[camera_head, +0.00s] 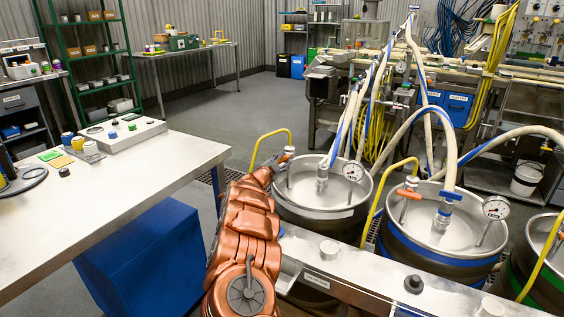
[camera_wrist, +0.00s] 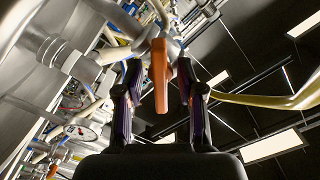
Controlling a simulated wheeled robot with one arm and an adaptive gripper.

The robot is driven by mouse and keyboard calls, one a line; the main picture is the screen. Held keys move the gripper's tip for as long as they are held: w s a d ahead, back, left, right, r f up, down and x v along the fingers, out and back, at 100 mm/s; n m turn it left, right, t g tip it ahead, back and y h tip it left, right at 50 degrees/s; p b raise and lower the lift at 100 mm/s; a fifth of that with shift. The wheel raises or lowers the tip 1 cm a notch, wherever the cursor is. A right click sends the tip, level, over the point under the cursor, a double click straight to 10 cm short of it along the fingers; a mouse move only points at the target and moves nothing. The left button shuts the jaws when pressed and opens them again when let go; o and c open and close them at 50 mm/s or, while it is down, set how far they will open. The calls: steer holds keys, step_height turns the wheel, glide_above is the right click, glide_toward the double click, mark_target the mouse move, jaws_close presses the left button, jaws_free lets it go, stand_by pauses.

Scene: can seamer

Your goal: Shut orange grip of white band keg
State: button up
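The keg with the white band (camera_head: 345,214) stands at the left of the row of kegs, just beyond my arm. Its orange grip (camera_head: 289,150) shows at the upper left of its lid, at the foot of a yellow hose. My gripper (camera_head: 279,162) is beside this grip and partly hidden by my own arm. In the wrist view the orange grip (camera_wrist: 160,75) hangs from a grey metal fitting (camera_wrist: 160,38). The two fingers of my gripper (camera_wrist: 159,75) stand on either side of it, with gaps visible. The gripper looks open around the grip.
A blue-band keg (camera_head: 440,225) with its own orange grip (camera_head: 409,194) stands to the right, and a green-band keg (camera_head: 545,265) farther right. A gauge (camera_head: 353,171) and pale hoses (camera_head: 430,130) rise above the lids. A white table (camera_head: 130,180) lies left.

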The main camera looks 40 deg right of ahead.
steer(key=shift+d, duration=0.1)
jaws_close()
stand_by(0.3)
